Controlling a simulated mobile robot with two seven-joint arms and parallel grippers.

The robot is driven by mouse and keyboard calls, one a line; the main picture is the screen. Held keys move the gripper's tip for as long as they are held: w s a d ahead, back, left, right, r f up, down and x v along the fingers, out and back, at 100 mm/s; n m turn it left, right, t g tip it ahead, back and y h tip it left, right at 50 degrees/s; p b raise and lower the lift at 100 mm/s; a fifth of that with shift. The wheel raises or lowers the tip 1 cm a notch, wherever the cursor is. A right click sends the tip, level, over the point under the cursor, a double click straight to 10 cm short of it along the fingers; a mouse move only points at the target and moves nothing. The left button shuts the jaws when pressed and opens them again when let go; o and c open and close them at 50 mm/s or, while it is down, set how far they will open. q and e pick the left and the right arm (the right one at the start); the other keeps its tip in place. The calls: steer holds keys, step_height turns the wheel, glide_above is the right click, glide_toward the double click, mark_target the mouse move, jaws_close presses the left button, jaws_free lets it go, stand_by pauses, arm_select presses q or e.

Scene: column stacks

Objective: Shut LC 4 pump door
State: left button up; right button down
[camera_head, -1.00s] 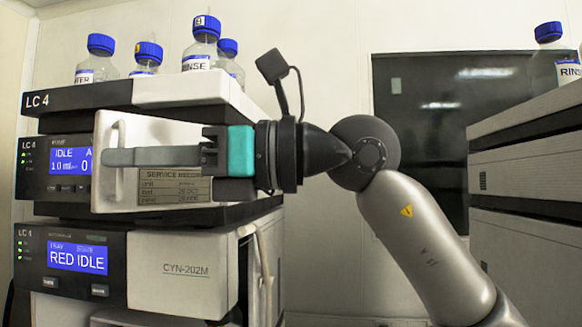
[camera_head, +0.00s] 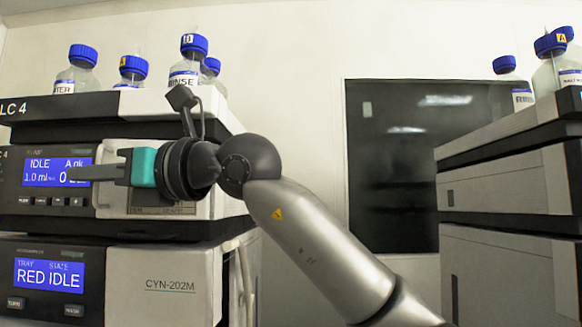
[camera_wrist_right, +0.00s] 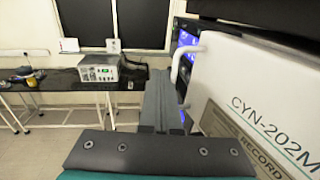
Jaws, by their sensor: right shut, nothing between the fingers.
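The LC 4 pump (camera_head: 85,201) is the upper module of the left stack, with a blue screen reading IDLE. Its pale door (camera_head: 205,207) lies close to flush with the module front; I cannot tell whether it is fully shut. My right gripper (camera_head: 72,173) is shut and empty, its fingers lying sideways across the door front with the tips before the screen. The gripper hides the middle of the door and most of its label. In the right wrist view the door face (camera_wrist_right: 235,75) and its white handle (camera_wrist_right: 187,58) stand to the right of the fingers (camera_wrist_right: 158,88). My left gripper is not in view.
Several blue-capped bottles (camera_head: 187,65) stand on the stack's top tray (camera_head: 60,104). A lower module (camera_head: 50,274) reads RED IDLE. Another stack (camera_head: 505,180) stands at the right, with free room between the stacks. A bench with an instrument (camera_wrist_right: 98,72) is farther off.

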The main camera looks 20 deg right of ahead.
steer(key=shift+w+a, duration=0.2)
steer(key=shift+w, duration=0.6)
steer(key=shift+d, duration=0.1)
stand_by(0.3)
